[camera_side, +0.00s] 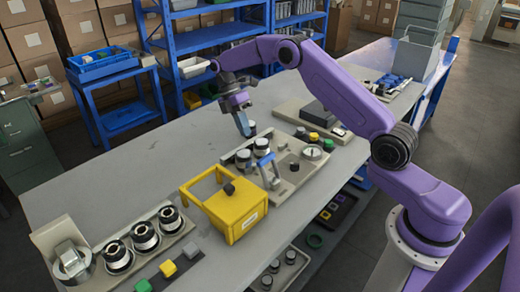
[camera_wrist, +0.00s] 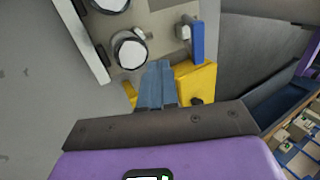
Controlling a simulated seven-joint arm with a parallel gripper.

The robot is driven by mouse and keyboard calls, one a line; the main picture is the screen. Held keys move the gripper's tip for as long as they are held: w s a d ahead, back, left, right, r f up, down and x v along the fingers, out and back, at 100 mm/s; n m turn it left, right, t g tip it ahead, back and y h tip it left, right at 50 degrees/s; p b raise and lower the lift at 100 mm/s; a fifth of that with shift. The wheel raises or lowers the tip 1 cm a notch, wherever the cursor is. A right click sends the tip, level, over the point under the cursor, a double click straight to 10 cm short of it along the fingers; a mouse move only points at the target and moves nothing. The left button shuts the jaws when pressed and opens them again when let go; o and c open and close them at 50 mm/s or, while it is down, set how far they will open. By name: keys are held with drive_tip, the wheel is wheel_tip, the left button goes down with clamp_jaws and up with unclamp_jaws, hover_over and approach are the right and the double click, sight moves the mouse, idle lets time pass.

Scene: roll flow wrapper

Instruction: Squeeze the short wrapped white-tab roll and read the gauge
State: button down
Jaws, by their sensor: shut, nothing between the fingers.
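My gripper (camera_side: 244,131) is shut and empty, with its blue fingers pointing down above the far end of a light fixture plate (camera_side: 285,182). In the wrist view the shut fingers (camera_wrist: 156,84) are just below a short dark roll with a white top (camera_wrist: 129,51), apart from it in the picture. A small light piece sticks out at that roll's upper right; I cannot tell whether it is the white tab. A second white-topped roll (camera_wrist: 110,3) is cut off at the top edge. The side view shows white-topped rolls (camera_side: 243,157) on the plate. A round dial-like disc (camera_side: 312,153) shows no legible reading.
A yellow bin (camera_side: 228,207) stands in front of the plate, and a blue lever (camera_side: 266,168) rises from the plate. Several larger rolls (camera_side: 145,236) sit in a tray at the front left. Green and yellow blocks (camera_side: 168,268) lie beside it. The table's left part is bare.

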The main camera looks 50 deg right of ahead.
drive_tip(key=s+f, duration=0.5)
drive_tip(key=s, duration=0.1)
drive_tip(key=shift+s, duration=0.4)
